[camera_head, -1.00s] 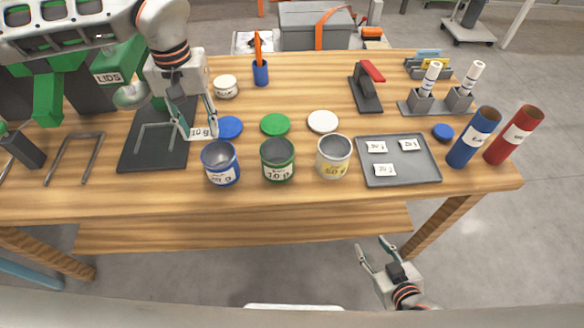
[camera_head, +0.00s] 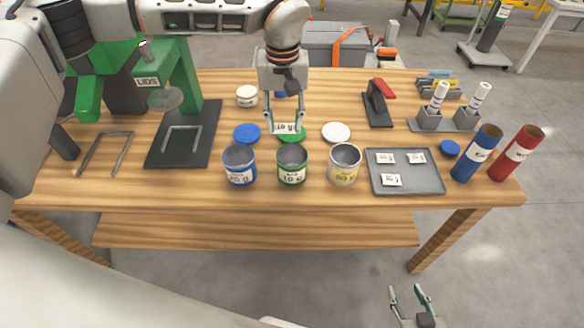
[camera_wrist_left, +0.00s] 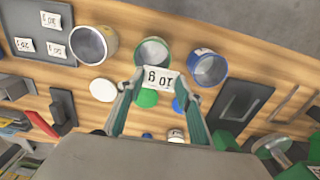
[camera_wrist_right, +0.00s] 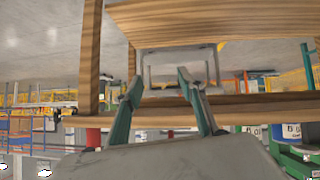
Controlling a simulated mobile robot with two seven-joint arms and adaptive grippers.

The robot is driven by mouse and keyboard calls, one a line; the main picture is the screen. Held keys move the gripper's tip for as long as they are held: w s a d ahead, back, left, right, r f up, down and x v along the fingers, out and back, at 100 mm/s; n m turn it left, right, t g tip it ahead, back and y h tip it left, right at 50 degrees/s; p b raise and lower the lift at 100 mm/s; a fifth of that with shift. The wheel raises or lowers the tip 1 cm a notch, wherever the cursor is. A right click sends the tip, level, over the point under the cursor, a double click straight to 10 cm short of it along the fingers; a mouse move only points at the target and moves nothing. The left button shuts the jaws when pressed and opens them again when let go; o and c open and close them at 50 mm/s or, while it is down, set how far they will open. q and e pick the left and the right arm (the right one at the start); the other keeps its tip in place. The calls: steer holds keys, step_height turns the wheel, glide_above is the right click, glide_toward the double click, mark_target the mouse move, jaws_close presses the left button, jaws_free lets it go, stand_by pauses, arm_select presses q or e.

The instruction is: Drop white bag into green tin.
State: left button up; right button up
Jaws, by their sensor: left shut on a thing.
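My left gripper (camera_head: 286,130) is shut on a white bag (camera_head: 288,128) marked 10 g. It holds the bag above the green lid (camera_head: 293,136), just behind the green tin (camera_head: 291,165). In the left wrist view the bag (camera_wrist_left: 159,80) sits between the fingertips, overlapping the near edge of the green tin (camera_wrist_left: 152,52). The tin is open and upright, with a 10 g label. My right gripper (camera_head: 413,295) is open and empty, low in front of the table; its spread fingers show in the right wrist view (camera_wrist_right: 158,85).
A blue tin (camera_head: 239,166) stands left of the green tin and a yellow-labelled tin (camera_head: 344,166) right of it. A blue lid (camera_head: 247,133) and white lid (camera_head: 336,132) lie behind. A grey tray (camera_head: 405,180) with several white bags lies at the right.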

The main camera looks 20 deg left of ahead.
arm_select(q)
step_height(320, 180, down, 2)
steer(key=shift+f+b, duration=0.25)
steer(key=shift+b, duration=0.55)
steer(key=shift+f+b, duration=0.55)
steer(key=shift+f, duration=0.05)
steer(key=o, duration=1)
steer(key=shift+r, duration=0.15)
step_height(320, 180, up, 12)
steer(key=shift+f, duration=0.1)
arm_select(e)
steer(key=shift+w+a+f+y, duration=0.1)
steer(key=shift+w+a+y, duration=0.1)
steer(key=shift+a, duration=0.35)
steer(key=shift+w+a+f+y, duration=0.1)
steer(key=shift+a+y, duration=0.1)
steer(key=shift+a, duration=0.35)
